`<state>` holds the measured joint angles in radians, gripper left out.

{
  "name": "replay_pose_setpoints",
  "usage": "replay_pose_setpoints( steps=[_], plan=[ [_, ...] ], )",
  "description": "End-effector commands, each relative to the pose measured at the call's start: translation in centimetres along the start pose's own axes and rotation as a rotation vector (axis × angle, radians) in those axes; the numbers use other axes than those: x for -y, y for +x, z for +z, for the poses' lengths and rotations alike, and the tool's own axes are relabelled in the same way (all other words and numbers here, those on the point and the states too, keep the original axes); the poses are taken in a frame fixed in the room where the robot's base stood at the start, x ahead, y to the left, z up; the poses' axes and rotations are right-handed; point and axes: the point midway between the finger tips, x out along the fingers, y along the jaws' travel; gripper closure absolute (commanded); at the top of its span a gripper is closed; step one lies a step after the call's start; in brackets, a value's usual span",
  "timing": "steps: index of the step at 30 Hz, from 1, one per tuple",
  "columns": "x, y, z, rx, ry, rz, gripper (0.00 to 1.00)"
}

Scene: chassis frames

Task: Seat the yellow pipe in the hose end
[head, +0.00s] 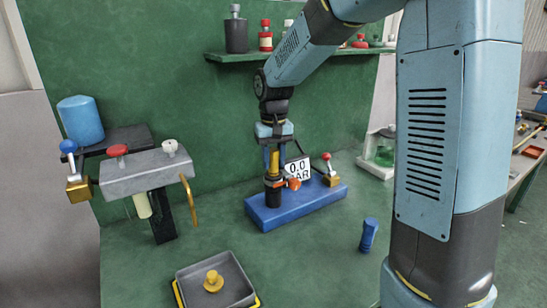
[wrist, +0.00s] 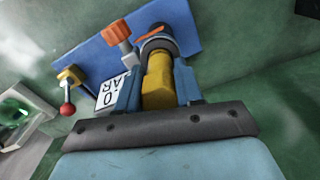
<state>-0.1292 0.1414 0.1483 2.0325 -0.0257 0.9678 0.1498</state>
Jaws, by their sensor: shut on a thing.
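My gripper (head: 274,167) is shut on the yellow pipe (head: 274,160), pointing down over the blue base (head: 318,207). In the wrist view the yellow pipe (wrist: 158,82) sits between the two blue fingers of my gripper (wrist: 157,76). The black hose end (head: 273,198) stands upright on the base, directly below the pipe and in line with it. In the wrist view a dark ring with an orange lever (wrist: 165,34) lies just beyond the pipe's far end. The pipe's lower end is hidden, so I cannot tell how deep it sits.
An orange knob (head: 294,184), a 0.0 BAR display (head: 298,168) and a red-ball lever (head: 327,157) crowd the base. A grey valve block (head: 147,174) stands left. A tray (head: 238,284) with a yellow part and a blue cylinder (head: 369,235) are in front.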

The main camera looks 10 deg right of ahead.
Motion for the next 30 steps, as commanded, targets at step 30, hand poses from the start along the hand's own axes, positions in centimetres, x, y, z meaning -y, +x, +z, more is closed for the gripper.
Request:
replay_pose_setpoints(
  steps=[30],
  plan=[
    [0.0, 1.9, 0.0, 0.001, 0.0, 0.0, 0.6]
  ],
)
